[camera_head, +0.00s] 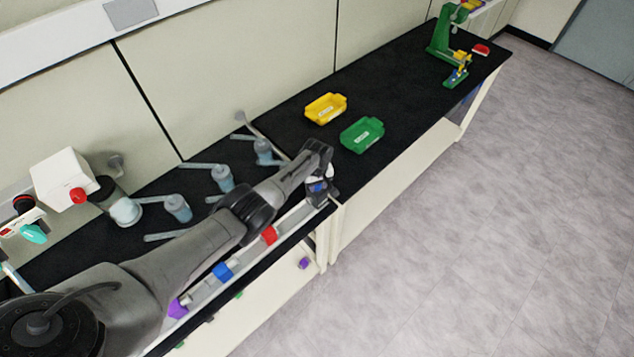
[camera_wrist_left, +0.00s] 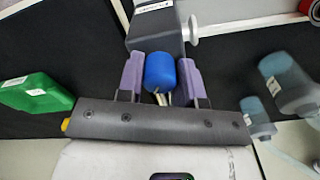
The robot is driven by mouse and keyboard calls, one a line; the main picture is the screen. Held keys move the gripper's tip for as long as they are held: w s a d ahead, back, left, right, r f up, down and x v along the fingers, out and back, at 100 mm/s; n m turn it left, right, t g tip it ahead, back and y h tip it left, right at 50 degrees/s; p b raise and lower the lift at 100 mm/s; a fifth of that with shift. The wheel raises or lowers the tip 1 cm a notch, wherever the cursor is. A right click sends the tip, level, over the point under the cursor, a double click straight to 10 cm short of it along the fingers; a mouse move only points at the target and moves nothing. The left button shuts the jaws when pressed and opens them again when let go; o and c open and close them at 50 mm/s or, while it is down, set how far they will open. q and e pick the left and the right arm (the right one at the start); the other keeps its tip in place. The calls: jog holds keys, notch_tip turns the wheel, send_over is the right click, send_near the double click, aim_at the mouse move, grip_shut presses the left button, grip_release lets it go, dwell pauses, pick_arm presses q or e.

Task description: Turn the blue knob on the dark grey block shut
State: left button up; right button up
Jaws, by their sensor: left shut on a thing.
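The dark grey block (camera_head: 318,198) stands at the end of the white rail on the black bench, below my left gripper. In the left wrist view the dark grey block (camera_wrist_left: 156,32) fills the top middle, with a white stub on its right side. The blue knob (camera_wrist_left: 160,72) sits at the block's near face, between the two purple fingers of my left gripper (camera_wrist_left: 161,76). The fingers are shut on the knob, one on each side. In the head view the blue knob (camera_head: 317,187) shows only as a small patch under my left gripper (camera_head: 320,176). My right gripper is not in view.
A yellow tray (camera_head: 308,113) and a green tray (camera_head: 348,142) stand on the bench beyond the block. Several pale blue flasks (camera_head: 222,180) line the back left. A red piece (camera_head: 269,235) and a blue piece (camera_head: 223,271) sit along the rail beside my arm.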

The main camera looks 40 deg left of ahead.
pick_arm(q)
jog(key=n, duration=0.4)
jog(key=shift+w+n+p, duration=0.1)
jog(key=shift+n+p, duration=0.2)
jog(key=shift+n, duration=0.9)
jog(key=shift+r, duration=0.1)
jog(key=shift+n, duration=0.4)
jog(key=o, duration=0.9)
